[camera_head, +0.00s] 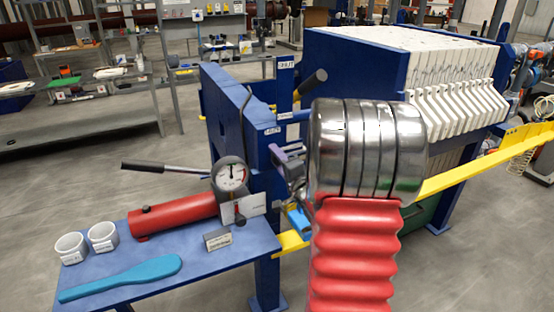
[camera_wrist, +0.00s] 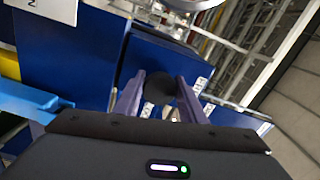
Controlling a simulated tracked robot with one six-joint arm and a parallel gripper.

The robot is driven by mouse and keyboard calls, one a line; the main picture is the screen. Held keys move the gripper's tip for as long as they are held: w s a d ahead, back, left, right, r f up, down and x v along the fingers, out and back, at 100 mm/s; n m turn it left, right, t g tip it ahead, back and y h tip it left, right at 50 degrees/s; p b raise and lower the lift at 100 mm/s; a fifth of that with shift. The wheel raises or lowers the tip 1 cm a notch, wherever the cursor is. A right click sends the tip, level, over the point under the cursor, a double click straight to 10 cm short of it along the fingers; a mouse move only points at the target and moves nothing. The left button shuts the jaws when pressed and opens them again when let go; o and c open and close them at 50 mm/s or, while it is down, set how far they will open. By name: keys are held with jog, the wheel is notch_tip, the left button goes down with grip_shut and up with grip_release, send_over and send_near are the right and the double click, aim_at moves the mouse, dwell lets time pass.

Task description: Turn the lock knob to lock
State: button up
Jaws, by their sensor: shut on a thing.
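My gripper (camera_head: 279,156) is at the blue upright of the press, just below a small white label (camera_head: 272,130) too small to read surely. In the wrist view its two purple fingers (camera_wrist: 161,88) stand on either side of a dark round knob (camera_wrist: 160,86) and are shut on it. The knob is in front of a blue face with small white labels (camera_wrist: 200,86) to its right. The knob's turn position cannot be told. In the head view the knob is hidden by my gripper and the upright.
The blue filter press (camera_head: 350,55) with white plates (camera_head: 455,95) stands behind my arm. A black-ended bar (camera_head: 313,82) sticks out above my gripper. A blue side table (camera_head: 190,288) holds a red hand pump (camera_head: 175,214), a gauge (camera_head: 231,176), two cups and a blue paddle (camera_head: 120,280).

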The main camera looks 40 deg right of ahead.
jog(key=shift+s+d+f+m, duration=0.1)
jog(key=shift+f+m, duration=0.05)
jog(key=shift+m, duration=0.25)
jog(key=o, duration=0.8)
jog(key=shift+o, duration=1.3)
jog(key=v, duration=1.3)
jog(key=shift+s+a, duration=0.2)
jog(key=shift+s, duration=0.15)
